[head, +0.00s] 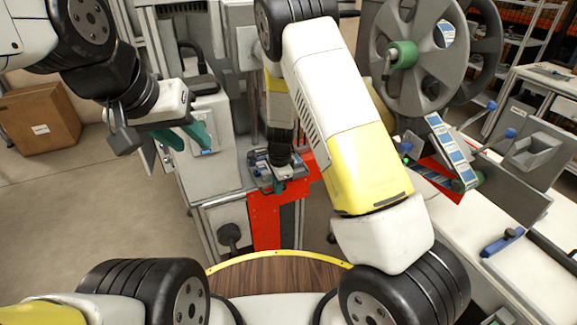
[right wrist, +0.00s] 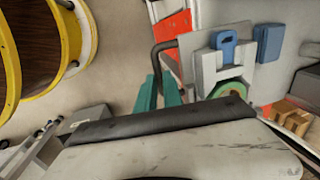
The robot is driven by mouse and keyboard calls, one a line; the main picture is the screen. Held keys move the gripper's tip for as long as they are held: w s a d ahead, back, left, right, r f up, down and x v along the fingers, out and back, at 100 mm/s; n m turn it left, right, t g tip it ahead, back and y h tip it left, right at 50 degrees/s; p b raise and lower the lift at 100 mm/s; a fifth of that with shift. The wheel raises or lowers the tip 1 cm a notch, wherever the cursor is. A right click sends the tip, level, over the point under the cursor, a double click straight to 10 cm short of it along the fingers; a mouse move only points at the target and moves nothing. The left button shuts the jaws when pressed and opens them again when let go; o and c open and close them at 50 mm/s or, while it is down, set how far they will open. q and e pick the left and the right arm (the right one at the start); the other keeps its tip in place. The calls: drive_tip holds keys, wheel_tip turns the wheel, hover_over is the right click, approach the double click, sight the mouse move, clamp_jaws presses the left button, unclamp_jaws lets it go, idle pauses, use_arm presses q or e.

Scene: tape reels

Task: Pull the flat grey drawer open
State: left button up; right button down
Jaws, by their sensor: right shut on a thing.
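The flat grey drawer (head: 257,158) is at the red front panel of the machine in the middle of the head view, partly hidden by my right arm. In the right wrist view the drawer (right wrist: 189,46) shows as a grey plate with a dark bent handle (right wrist: 158,50). My right gripper (head: 277,186) is at the drawer's front edge. In the right wrist view its teal fingers (right wrist: 160,95) are shut on the handle. How far the drawer stands out cannot be told. My left gripper (head: 190,140) is empty and open, its teal fingers apart, left of the drawer.
A large grey reel (head: 425,60) and a tape strip (head: 450,150) stand at the right. A white bench with a blue-handled tool (head: 502,242) lies front right. A cardboard box (head: 40,127) sits on the floor at left, with free floor before it.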

drive_tip(key=shift+s+a, duration=0.3)
drive_tip(key=shift+a, duration=0.6)
drive_tip(key=c, duration=1.5)
unclamp_jaws()
drive_tip(key=shift+r, duration=0.1)
drive_tip(key=shift+s+d+r, duration=0.1)
drive_tip(key=shift+s+r, duration=0.1)
drive_tip(key=shift+r, duration=1.05)
drive_tip(key=shift+s+d+r, duration=0.1)
drive_tip(key=shift+s+r, duration=0.15)
drive_tip(key=shift+r, duration=1)
drive_tip(key=shift+s+d+r, duration=0.1)
drive_tip(key=shift+s+r, duration=0.1)
drive_tip(key=shift+r, duration=1.05)
